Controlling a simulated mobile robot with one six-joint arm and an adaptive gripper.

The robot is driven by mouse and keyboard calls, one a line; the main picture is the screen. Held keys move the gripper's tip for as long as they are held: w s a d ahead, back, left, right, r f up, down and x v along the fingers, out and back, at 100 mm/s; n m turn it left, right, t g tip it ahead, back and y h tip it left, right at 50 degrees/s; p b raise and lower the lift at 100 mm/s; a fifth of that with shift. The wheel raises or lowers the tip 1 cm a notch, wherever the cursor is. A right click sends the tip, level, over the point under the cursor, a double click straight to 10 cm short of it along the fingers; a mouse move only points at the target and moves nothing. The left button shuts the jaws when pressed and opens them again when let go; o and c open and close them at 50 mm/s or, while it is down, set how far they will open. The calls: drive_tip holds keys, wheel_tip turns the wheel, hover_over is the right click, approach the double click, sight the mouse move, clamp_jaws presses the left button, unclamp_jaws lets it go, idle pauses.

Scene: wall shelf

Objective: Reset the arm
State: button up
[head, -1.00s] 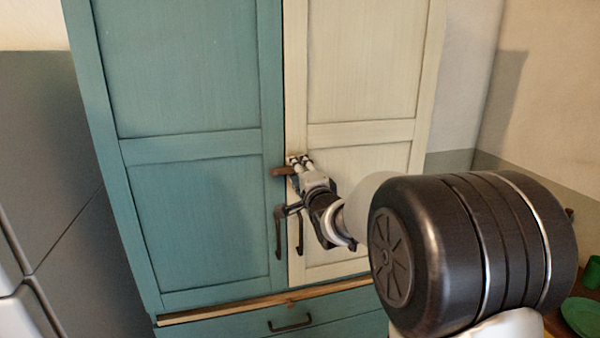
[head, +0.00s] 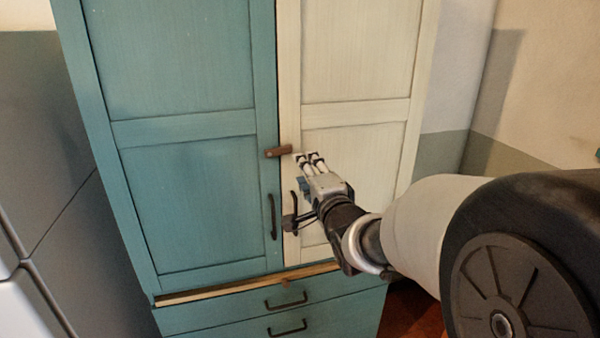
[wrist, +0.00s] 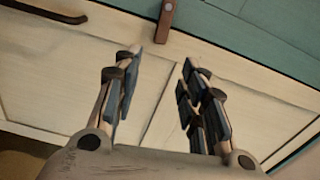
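My gripper (head: 306,155) is in front of the lower part of the cream right-hand door (head: 362,50) in the head view. In the wrist view my gripper (wrist: 163,62) has its two fingers apart, with nothing between them. A brown wooden latch (head: 278,151) lies across the seam between the teal left-hand door (head: 190,200) and the cream door, just left of my fingertips. It also shows beyond the fingers in the wrist view (wrist: 166,17). I cannot tell the exact gap to the cupboard.
Dark vertical handles sit on both doors, the teal door's handle (head: 272,216) in plain view and the cream door's partly behind my gripper. Drawers with dark pulls (head: 288,301) lie below. A grey appliance (head: 45,150) stands at the left.

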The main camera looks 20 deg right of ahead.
drive_tip(key=shift+s, duration=0.35)
drive_tip(key=s+a+f+n+g, duration=0.2)
drive_tip(key=s+f+n+g, duration=0.2)
drive_tip(key=s, duration=0.7)
drive_tip(key=s+a+f+n+g, duration=0.2)
drive_tip(key=s+f+n+g, duration=0.3)
drive_tip(key=s, duration=0.7)
drive_tip(key=s+a+f+n+g, duration=0.2)
drive_tip(key=s+f+n+g, duration=0.2)
drive_tip(key=s+n, duration=0.3)
drive_tip(key=s, duration=0.4)
drive_tip(key=shift+s+f+n, duration=0.15)
drive_tip(key=shift+s+n, duration=0.25)
